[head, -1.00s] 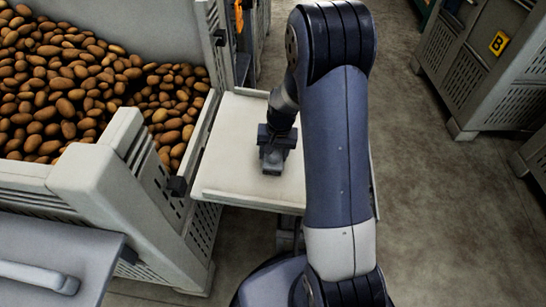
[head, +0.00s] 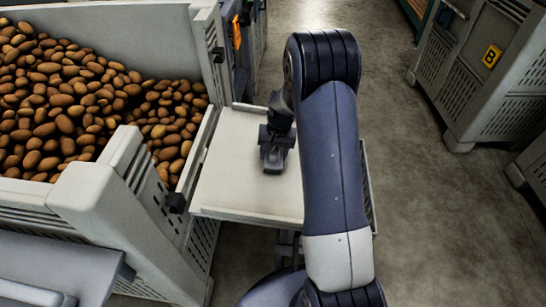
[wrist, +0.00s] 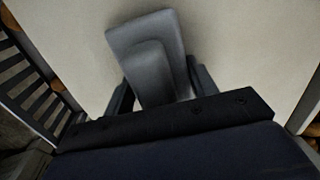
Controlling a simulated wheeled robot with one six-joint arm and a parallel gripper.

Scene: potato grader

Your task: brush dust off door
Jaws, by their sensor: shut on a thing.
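A pale, flat door panel (head: 235,185) lies folded out level beside the potato crate. It fills much of the wrist view (wrist: 245,50) as a plain cream surface; I cannot make out dust on it. My gripper (head: 272,148) is low over the far part of the door, pointing down. In the wrist view its dark fingers (wrist: 160,92) are closed on both sides of a grey, blocky brush (wrist: 145,38). The brush's underside is hidden, so I cannot tell whether it touches the door. My arm covers the door's right part.
A large grey crate (head: 95,200) full of potatoes (head: 65,105) stands left of the door. A grey lid with a handle (head: 50,262) is at the lower left. Grey slatted bins (head: 475,85), one with a yellow B label, stand at the right. Open floor (head: 425,210) lies between.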

